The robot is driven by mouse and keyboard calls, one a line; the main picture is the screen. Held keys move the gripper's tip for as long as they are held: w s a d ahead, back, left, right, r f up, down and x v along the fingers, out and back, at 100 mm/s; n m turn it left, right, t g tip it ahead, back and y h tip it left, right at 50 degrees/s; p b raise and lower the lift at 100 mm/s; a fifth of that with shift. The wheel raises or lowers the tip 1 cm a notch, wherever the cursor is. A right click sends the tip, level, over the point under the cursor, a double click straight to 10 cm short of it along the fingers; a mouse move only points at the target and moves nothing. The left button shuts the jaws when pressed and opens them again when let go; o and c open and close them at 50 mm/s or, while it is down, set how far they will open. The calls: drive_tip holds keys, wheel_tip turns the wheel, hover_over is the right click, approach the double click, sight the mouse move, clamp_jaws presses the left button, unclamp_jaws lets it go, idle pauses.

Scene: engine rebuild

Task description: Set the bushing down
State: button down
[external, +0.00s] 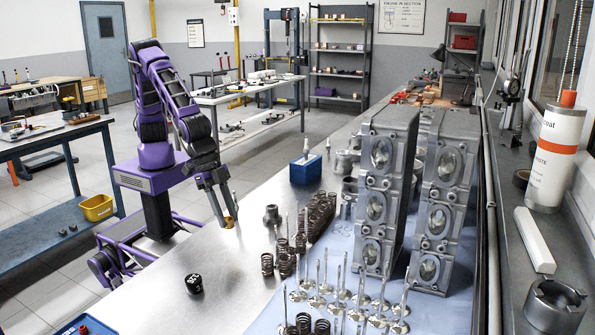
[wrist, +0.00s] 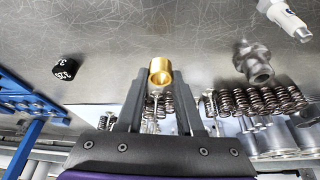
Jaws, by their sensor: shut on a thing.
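The bushing is a short brass ring with an open bore. In the wrist view the bushing (wrist: 160,70) sits between the tips of my gripper (wrist: 160,82), its bore partly facing the camera. In the external view my gripper (external: 228,218) points down over the bare metal bench top (external: 165,255), near its left edge. The bushing (external: 229,223) shows small and golden at the fingertips, low over the bench. I cannot tell whether it touches the surface. My gripper is shut on the bushing.
A black marked cylinder (external: 194,284) stands nearer the camera. A blue block (external: 305,170) and tall cylinder heads (external: 385,190) stand farther off. Bare bench surrounds the gripper.

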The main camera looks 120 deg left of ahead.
wheel_tip(320, 180, up, 3)
drive_tip(key=shift+r, duration=0.2)
drive_tip(key=shift+w+a+r, duration=0.15)
drive_tip(key=shift+r, duration=0.15)
drive_tip(key=b, duration=0.6)
hover_over(257, 237)
drive_tip(key=s, duration=0.2)
drive_tip(key=f+b, duration=0.1)
drive_tip(key=f, duration=0.3)
drive_tip(key=f+b, duration=0.1)
drive_tip(key=f, duration=0.3)
drive_tip(key=shift+w+a+f, duration=0.1)
drive_tip(key=shift+w+f, duration=0.1)
drive_tip(key=shift+f, duration=0.2)
drive_tip(key=shift+f, duration=0.1)
drive_tip(key=shift+f, duration=0.15)
drive_tip(key=c, duration=0.5)
unclamp_jaws()
drive_tip(key=shift+c, duration=0.2)
